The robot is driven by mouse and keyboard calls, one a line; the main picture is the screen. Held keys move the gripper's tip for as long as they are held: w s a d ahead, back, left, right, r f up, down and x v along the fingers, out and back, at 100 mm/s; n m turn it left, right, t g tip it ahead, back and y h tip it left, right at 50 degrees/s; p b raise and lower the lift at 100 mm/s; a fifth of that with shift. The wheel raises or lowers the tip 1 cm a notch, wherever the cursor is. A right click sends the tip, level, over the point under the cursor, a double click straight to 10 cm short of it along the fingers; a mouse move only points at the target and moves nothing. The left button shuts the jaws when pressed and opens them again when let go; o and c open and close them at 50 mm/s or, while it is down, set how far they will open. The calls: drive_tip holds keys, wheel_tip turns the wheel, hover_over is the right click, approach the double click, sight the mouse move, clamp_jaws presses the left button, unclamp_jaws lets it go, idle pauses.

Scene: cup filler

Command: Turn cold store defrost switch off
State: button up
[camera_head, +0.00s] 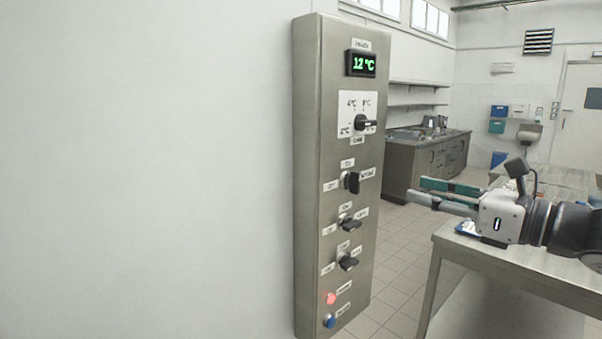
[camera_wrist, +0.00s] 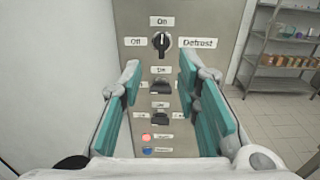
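The steel control panel (camera_head: 310,180) stands against the white wall. Its three-way switch (camera_head: 352,182) has a black knob, which also shows in the wrist view (camera_wrist: 162,41). There its labels read Off at left, On above and Defrost at right. The knob stands upright, with its pale mark toward On. My gripper (camera_head: 416,190) is open and empty, to the right of the panel in the head view and apart from it. In the wrist view its teal-padded fingers (camera_wrist: 160,68) spread to either side of the panel's knobs, below the three-way switch. Nothing hides that knob.
A temperature dial (camera_head: 366,123) and a 12 °C display (camera_head: 361,64) sit above the switch. Two more black knobs (camera_head: 349,224) (camera_head: 348,262), a lit red lamp (camera_head: 331,298) and a blue button (camera_head: 329,321) sit below. A metal table (camera_head: 500,262) stands at right.

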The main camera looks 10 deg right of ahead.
sight(360, 175)
drive_tip(key=p+x, duration=0.1)
drive_tip(key=x, duration=1.3)
drive_tip(key=shift+w+d+r, duration=0.2)
drive_tip(key=shift+c, duration=0.6)
clamp_jaws()
